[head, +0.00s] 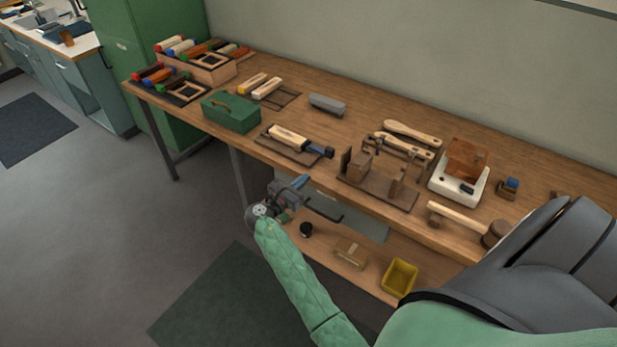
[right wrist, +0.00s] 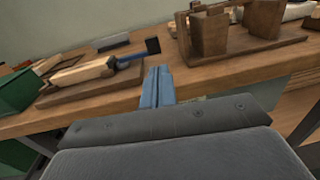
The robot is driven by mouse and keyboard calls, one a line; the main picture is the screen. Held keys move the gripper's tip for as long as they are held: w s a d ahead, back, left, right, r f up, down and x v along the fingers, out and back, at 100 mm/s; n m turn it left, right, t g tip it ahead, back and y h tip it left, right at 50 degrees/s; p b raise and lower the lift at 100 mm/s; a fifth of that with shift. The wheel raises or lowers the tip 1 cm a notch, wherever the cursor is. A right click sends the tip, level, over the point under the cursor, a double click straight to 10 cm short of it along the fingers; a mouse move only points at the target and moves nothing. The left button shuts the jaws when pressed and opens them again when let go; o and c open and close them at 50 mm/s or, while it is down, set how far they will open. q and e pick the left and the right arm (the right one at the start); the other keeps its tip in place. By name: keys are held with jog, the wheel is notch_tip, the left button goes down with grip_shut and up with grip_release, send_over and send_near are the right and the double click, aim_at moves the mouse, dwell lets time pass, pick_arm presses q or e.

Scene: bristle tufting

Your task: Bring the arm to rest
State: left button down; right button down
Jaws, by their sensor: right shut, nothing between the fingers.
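My right gripper (head: 303,180) is in front of the workbench (head: 400,207), near its front edge, at the end of my green-sleeved arm. Its blue fingers are together and hold nothing. In the right wrist view the closed fingers (right wrist: 157,86) point toward the bench edge, below a board with a pale wooden block and a blue-and-black tool (head: 322,150). Whether the fingertips touch the bench cannot be told. My left gripper is not in view.
A lower shelf holds a yellow bin (head: 399,278) and a small box (head: 350,252). The floor at left is open.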

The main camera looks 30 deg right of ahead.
jog(key=shift+s+a, duration=0.2)
jog(key=shift+a, duration=0.35)
